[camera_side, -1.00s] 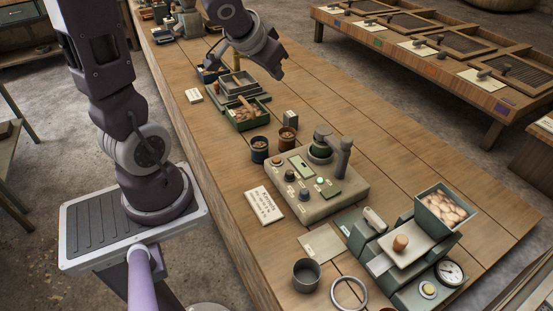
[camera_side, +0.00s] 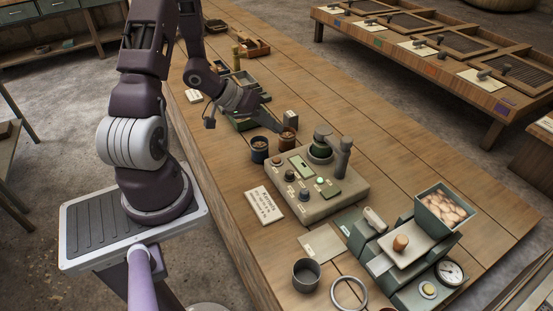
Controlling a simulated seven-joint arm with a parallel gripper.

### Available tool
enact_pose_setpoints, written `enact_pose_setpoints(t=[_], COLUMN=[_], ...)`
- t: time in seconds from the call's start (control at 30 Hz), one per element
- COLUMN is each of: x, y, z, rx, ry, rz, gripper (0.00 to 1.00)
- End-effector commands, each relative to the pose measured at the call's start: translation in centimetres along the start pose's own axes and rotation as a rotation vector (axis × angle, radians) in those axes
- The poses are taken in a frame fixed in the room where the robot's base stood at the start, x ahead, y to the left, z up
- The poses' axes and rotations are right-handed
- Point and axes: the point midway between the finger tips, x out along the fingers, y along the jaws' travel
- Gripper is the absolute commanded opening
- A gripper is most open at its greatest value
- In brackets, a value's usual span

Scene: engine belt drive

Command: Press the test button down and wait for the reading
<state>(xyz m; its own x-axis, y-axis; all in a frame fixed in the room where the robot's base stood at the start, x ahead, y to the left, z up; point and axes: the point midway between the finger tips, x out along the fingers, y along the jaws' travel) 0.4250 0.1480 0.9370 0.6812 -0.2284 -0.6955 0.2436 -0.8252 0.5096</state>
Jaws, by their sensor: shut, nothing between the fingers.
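A beige-grey console box (camera_side: 325,208) stands on the wooden bench. On its top are several small knobs or buttons, among them a pale green one (camera_side: 320,181), a dark knob (camera_side: 290,176) and a brownish one (camera_side: 277,161). A small pale green display panel (camera_side: 301,166) lies between them; any reading on it is too small to make out. I cannot tell which control is the test button. My gripper (camera_side: 279,129) is shut and empty, up and left of the console, over or beside the brown cup. It appears apart from the console.
A green scale-like device (camera_side: 410,262) stands in front.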

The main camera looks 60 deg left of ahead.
Motion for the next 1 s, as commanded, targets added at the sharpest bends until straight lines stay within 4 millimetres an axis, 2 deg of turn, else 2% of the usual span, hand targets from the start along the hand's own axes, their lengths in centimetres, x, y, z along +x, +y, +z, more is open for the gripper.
enact_pose_setpoints(t=[0.5, 0.7, 1.0], x=[4.9, 5.6, 5.7], y=[-3.6, -4.1, -4.2], z=[3.6, 4.1, 4.1], rx=[0.000, 0.002, 0.002], ry=[-0.002, 0.000, 0.000], rz=[-0.001, -0.002, -0.002], gripper=[0.00, 0.00, 0.00])
